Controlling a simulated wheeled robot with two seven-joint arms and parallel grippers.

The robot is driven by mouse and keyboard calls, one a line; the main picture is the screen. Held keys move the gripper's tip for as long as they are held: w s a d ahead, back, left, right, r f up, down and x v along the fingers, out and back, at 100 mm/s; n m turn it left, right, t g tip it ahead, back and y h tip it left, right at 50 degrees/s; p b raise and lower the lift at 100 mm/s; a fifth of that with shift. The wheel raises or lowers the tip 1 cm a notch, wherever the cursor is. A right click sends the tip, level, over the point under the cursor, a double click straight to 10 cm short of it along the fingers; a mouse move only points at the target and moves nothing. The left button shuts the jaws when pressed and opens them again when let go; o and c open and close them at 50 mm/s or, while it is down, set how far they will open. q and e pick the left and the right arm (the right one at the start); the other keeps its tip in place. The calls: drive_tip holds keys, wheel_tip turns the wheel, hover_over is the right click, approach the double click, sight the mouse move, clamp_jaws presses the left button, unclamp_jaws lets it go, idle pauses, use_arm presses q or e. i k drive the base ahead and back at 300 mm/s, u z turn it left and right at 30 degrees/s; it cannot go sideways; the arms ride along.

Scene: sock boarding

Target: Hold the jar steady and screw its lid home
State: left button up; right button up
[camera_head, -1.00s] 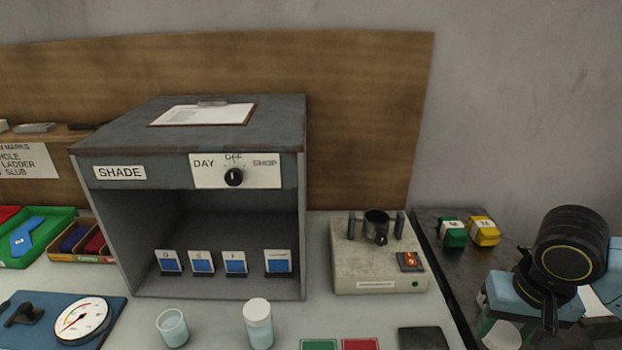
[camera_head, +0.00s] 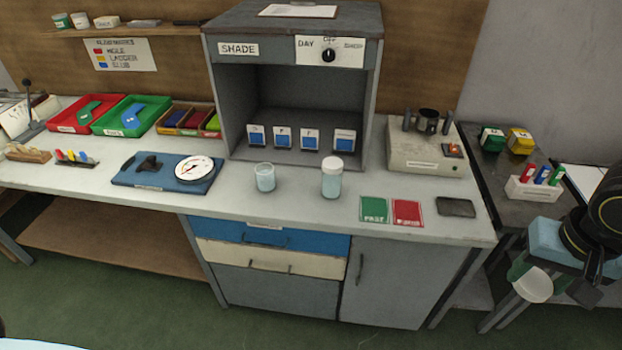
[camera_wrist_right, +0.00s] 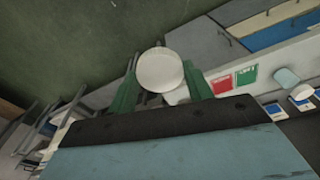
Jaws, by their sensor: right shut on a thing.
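An uncapped clear jar (camera_head: 264,178) with pale blue contents stands upright on the pale bench in front of the shade box. To its right stands a similar jar (camera_head: 331,180) with a white cap on. My right gripper (camera_head: 533,284) is at the lower right of the head view, off the front right of the bench and apart from both jars. Its green fingers are shut on a round white lid (camera_wrist_right: 160,70), which shows between them in the right wrist view. The lid's underside is hidden. My left gripper is not in view.
The grey shade box (camera_head: 374,90) stands behind the jars. A dial gauge board (camera_head: 140,180) is to their left. Green and red cards (camera_head: 374,209) and a dark pad (camera_head: 456,207) lie to the right. The bench front before the jars is clear.

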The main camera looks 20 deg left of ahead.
sight(266, 174)
drive_tip(key=u, duration=1.1)
drive_tip(key=i, duration=0.2)
